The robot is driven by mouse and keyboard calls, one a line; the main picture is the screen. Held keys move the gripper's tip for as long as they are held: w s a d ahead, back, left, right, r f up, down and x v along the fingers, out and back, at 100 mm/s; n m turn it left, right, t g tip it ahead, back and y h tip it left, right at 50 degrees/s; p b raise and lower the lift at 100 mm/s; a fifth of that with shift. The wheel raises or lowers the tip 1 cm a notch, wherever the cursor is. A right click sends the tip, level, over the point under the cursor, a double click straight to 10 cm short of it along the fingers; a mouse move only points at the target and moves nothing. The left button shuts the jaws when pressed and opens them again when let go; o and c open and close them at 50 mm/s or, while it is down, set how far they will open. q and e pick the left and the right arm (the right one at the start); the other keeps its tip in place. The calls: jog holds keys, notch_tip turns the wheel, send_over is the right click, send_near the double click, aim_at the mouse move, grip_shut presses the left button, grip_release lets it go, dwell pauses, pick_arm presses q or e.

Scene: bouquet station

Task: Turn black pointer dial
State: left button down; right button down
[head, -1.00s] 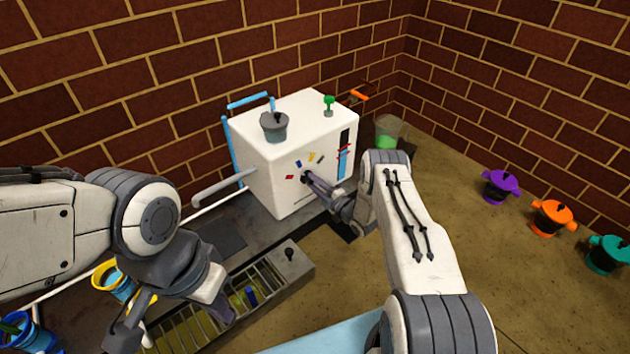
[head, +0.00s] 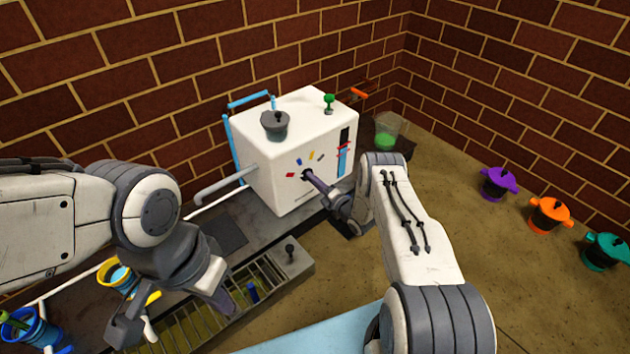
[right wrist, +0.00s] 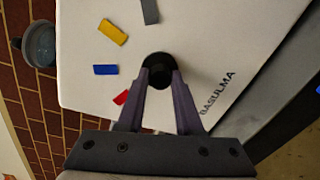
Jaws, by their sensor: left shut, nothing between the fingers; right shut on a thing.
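The black pointer dial (right wrist: 159,70) is on the front face of a white box machine (head: 285,199). Red, blue, yellow and grey marks surround it. My right gripper (right wrist: 160,82) is shut on the dial, with a purple-grey finger on either side of it. In the head view my right gripper (head: 313,182) reaches the dial from the lower right and covers most of it. Which way the pointer faces is hidden by the fingers. My left gripper (head: 185,318) is shut and empty, above the slatted tray at the lower left.
A grey pot (head: 274,125) and a green knob (head: 328,102) are on top of the machine. A beaker of green liquid (head: 386,132) stands behind right. Purple (head: 497,184), orange (head: 549,215) and teal (head: 604,252) pots line the right side. The slatted tray (head: 293,262) lies in front.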

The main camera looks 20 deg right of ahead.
jog(key=shift+d, duration=0.15)
jog(key=c, duration=0.6)
grip_release()
jog(key=p+v, duration=0.4)
jog(key=v, duration=0.6)
jog(key=shift+s+p, duration=0.25)
jog(key=shift+p, duration=0.1)
